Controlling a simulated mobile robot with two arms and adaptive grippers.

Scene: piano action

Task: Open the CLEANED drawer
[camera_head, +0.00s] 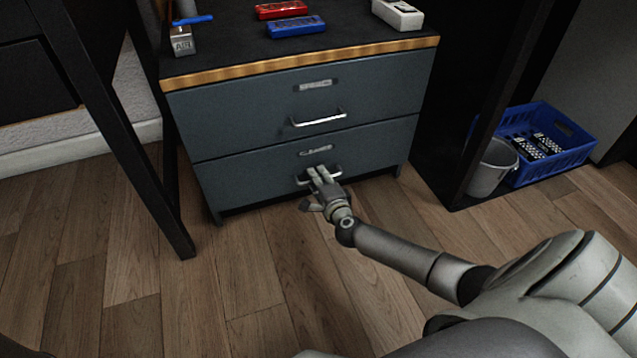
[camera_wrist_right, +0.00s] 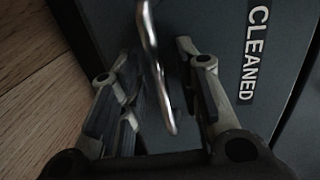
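The grey-blue cabinet has two drawers, and both look shut. The lower one is the CLEANED drawer (camera_head: 250,181); its label (camera_wrist_right: 254,52) reads CLEANED in the right wrist view. Its metal bar handle (camera_wrist_right: 150,50) runs between the two fingers of my right gripper (camera_wrist_right: 155,105), which are apart on either side of it. In the head view my right gripper (camera_head: 316,187) is at this handle and hides part of it. I cannot see the fingers pressing on the bar. My left gripper is not in view.
The upper drawer (camera_head: 240,121) has its own handle (camera_head: 318,119). Red (camera_head: 281,10) and blue (camera_head: 295,26) boxes lie on the cabinet top. A grey bin (camera_head: 491,168) and a blue crate (camera_head: 575,150) stand at right. A dark table leg (camera_head: 125,150) stands at left. The wooden floor in front is clear.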

